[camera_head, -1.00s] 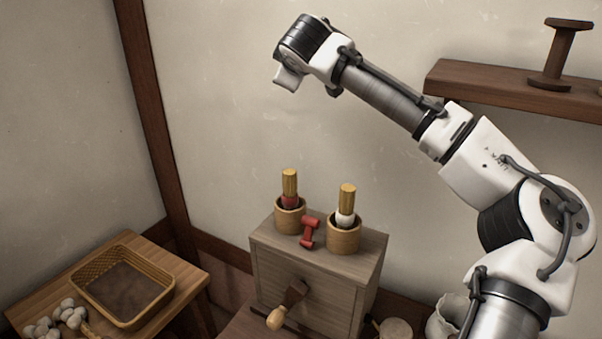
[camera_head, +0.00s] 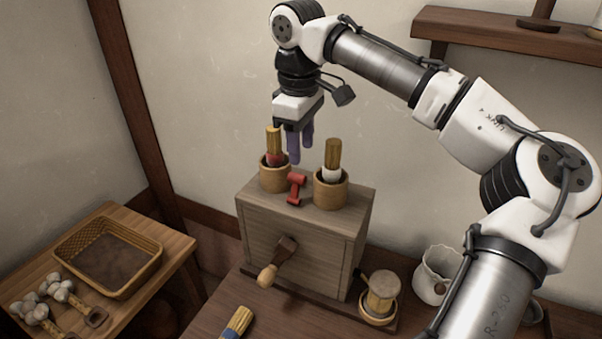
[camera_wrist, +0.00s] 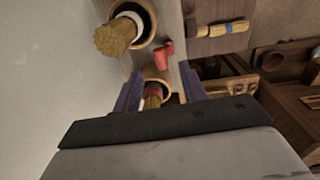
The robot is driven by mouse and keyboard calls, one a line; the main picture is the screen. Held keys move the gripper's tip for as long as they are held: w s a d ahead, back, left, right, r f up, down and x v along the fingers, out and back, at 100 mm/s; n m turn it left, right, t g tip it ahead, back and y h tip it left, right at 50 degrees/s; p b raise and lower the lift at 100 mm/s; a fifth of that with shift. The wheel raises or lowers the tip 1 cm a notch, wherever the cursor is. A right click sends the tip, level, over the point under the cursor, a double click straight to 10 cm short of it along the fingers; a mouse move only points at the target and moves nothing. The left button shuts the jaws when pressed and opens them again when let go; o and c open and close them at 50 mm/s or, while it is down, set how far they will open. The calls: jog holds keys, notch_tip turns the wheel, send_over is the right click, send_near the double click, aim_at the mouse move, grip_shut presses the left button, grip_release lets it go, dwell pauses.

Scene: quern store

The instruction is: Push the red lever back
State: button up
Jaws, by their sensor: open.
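The red lever (camera_head: 296,189) stands on top of a grey-brown wooden box (camera_head: 300,225), between two round wooden cups. It also shows in the wrist view (camera_wrist: 165,50), ahead of the fingers. My gripper (camera_head: 300,148) points down with its purple fingers apart and empty, above the back of the box and close to the left cup. In the wrist view, my gripper (camera_wrist: 160,88) has the brush with the red band (camera_wrist: 152,100) showing between its fingers. The fingers appear apart from the lever.
The left cup (camera_head: 275,180) and right cup (camera_head: 331,192) each hold an upright brush, flanking the lever. A wooden-handled crank (camera_head: 268,275) sticks out in front of the box. A basket (camera_head: 70,247) stands on the left table. A wall shelf (camera_head: 480,28) is at upper right.

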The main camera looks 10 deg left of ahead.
aim_at(301, 176)
jog(key=f, duration=0.8)
jog(key=shift+w, duration=0.25)
jog(key=shift+c, duration=0.3)
